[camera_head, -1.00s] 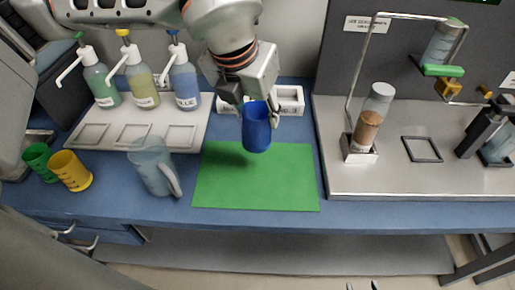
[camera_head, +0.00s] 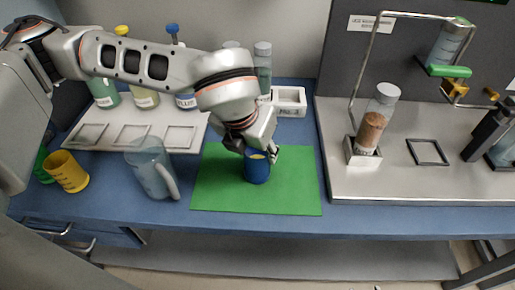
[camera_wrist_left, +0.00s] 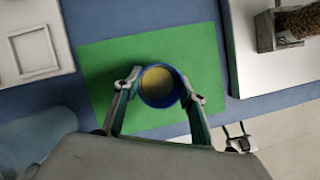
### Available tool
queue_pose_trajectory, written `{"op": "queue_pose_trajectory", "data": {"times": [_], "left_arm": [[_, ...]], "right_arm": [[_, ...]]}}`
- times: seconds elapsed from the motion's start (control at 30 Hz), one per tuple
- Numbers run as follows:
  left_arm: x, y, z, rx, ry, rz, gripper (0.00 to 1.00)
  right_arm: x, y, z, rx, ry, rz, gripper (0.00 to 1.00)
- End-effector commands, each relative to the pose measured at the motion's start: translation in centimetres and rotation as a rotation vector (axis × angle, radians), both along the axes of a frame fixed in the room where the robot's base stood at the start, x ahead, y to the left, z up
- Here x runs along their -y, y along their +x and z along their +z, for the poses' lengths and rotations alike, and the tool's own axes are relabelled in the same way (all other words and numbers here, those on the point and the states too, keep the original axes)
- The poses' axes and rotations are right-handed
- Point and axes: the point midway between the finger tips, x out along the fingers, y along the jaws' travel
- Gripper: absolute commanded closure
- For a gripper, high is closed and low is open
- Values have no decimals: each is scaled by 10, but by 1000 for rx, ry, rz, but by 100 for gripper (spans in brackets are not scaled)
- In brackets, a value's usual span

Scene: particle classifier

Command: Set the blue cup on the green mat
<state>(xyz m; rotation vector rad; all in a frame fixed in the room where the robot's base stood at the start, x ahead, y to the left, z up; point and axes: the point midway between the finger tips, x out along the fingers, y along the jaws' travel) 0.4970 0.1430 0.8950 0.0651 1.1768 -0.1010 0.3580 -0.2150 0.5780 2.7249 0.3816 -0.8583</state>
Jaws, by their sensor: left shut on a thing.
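The blue cup (camera_head: 257,172) is upright over the green mat (camera_head: 215,195), near its middle. I cannot tell whether its base touches the mat. My left gripper (camera_head: 260,155) is shut on the cup from above and behind, hiding part of its rim. In the left wrist view the two fingers hold opposite sides of the cup (camera_wrist_left: 161,103), and its inside looks yellowish. The green mat (camera_wrist_left: 205,45) spreads around it. What looks like my right gripper (camera_wrist_left: 237,132) shows small in the left wrist view, beyond the table's front edge, its fingers apart and empty.
A clear pitcher (camera_head: 150,170) stands left of the mat, with a yellow cup (camera_head: 66,172) farther left. Pump bottles stand behind, partly hidden by my left arm. A metal platform (camera_head: 400,187) with a jar of brown grains (camera_head: 373,125) is at the right.

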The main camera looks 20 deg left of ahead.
Motion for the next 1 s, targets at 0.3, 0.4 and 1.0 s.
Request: {"op": "queue_pose_trajectory", "data": {"times": [0.3,0.4,1.0], "left_arm": [[0,0,-3,0,0,0,44],[0,0,-3,0,0,0,43],[-2,-16,46,8,-1,-1,43]], "right_arm": [[0,-1,-1,-1,0,0,60],[0,-1,-1,-1,0,0,60],[0,2,6,6,6,-3,60]]}}
